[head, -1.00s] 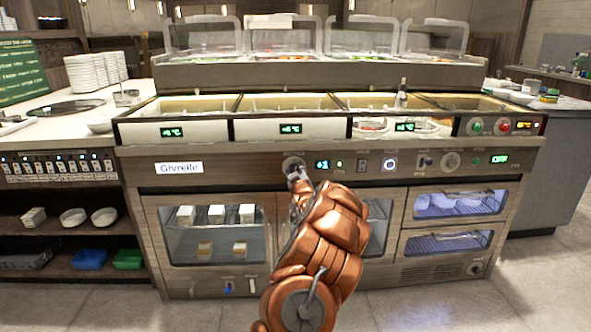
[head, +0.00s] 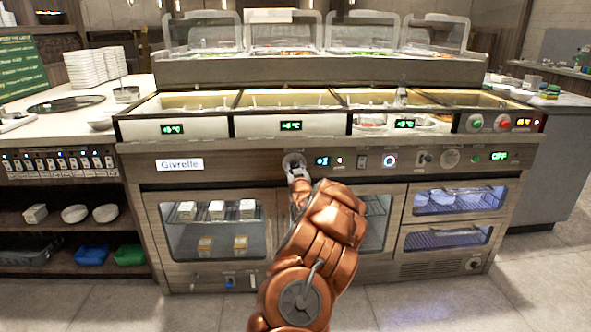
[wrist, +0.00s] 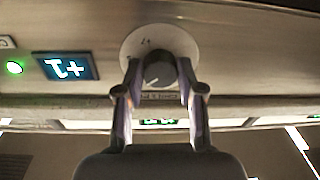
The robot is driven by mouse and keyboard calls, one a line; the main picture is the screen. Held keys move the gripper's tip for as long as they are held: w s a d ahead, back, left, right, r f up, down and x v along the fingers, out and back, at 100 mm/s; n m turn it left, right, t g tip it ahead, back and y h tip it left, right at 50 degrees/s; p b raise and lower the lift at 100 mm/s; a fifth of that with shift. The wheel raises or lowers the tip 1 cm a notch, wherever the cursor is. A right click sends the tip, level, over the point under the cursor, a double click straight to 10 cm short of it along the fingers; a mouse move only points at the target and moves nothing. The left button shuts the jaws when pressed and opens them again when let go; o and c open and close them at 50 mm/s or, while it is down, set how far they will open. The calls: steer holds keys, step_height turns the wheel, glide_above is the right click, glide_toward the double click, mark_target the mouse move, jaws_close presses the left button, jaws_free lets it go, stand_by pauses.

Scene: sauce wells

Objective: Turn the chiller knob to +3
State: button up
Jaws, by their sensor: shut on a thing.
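The chiller knob (wrist: 158,72) is a dark round knob on a pale round plate, seen upside down in the wrist view. In the head view its pale plate (head: 293,161) shows on the front panel. My gripper (wrist: 159,78) is shut on the knob, one finger on each side. In the head view my gripper (head: 298,174) reaches up to it and hides part of it. The small blue display (wrist: 67,67) beside the knob appears to read +1, inverted in the wrist view; it also shows in the head view (head: 322,161).
A green light (wrist: 14,67) glows near the display. More switches and another dial (head: 450,158) sit right along the panel. Glass-fronted cabinet doors (head: 211,230) lie below, and sauce wells with small displays (head: 290,126) above. Floor in front is clear.

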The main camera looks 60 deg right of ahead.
steer(key=shift+f, duration=0.1)
steer(key=o, duration=1.1)
steer(key=shift+o, duration=0.2)
steer(key=shift+s+a, duration=0.1)
steer(key=shift+s+a, duration=0.4)
steer(key=shift+s, duration=0.05)
steer(key=v, duration=1)
steer(key=shift+a, duration=0.25)
